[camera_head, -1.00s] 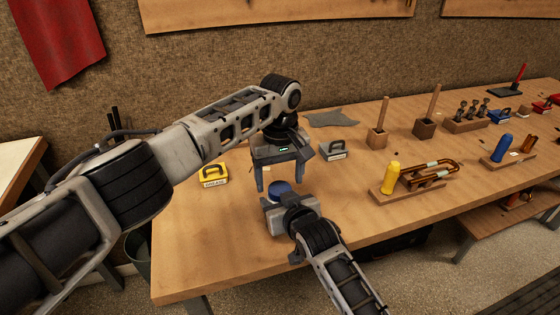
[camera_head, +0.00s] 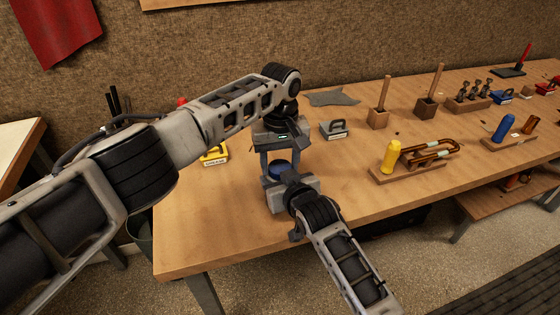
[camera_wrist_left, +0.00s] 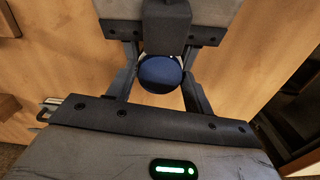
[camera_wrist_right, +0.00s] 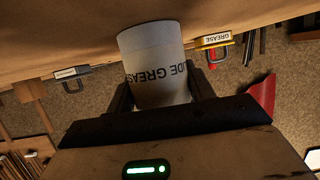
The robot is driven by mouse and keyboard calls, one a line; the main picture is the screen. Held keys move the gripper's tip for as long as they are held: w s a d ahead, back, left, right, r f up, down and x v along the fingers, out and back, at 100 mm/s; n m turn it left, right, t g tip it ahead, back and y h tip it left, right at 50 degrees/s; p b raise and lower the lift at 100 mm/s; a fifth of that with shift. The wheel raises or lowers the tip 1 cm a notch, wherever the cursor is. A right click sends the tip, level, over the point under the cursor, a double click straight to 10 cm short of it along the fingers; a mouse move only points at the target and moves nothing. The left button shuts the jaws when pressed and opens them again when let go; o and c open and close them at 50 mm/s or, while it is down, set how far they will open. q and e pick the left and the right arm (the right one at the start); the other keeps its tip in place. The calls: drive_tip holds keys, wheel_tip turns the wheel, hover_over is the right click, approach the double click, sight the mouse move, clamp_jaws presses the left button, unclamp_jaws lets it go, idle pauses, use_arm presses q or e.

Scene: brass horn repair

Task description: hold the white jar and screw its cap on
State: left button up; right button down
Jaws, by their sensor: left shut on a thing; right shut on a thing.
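The white jar (camera_wrist_right: 158,65), with black lettering reading "DE GREAS", shows in the right wrist view between the fingers of my right gripper (camera_wrist_right: 158,98), which is shut on it. In the head view the jar is mostly hidden behind the right gripper (camera_head: 284,183). The round blue cap (camera_head: 279,170) is above that gripper. My left gripper (camera_head: 279,168) comes down from above, with its fingers shut on the sides of the cap. The left wrist view shows the cap (camera_wrist_left: 160,72) between the fingers. Whether it touches the jar's rim is hidden.
A yellow holder (camera_head: 214,155) labelled grease and a grey holder (camera_head: 333,130) stand on the wooden table (camera_head: 220,225) near my left gripper. To the right are wooden blocks with posts (camera_head: 378,118) and a yellow-handled item (camera_head: 391,157). The table's left front is clear.

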use_arm(q)
drive_tip(key=m, duration=0.5)
drive_tip(key=shift+m, duration=0.3)
drive_tip(key=o, duration=0.9)
drive_tip(key=shift+c, duration=0.2)
drive_tip(key=shift+o, duration=1.1)
drive_tip(key=shift+d, duration=0.1)
drive_tip(key=shift+r, duration=2.25)
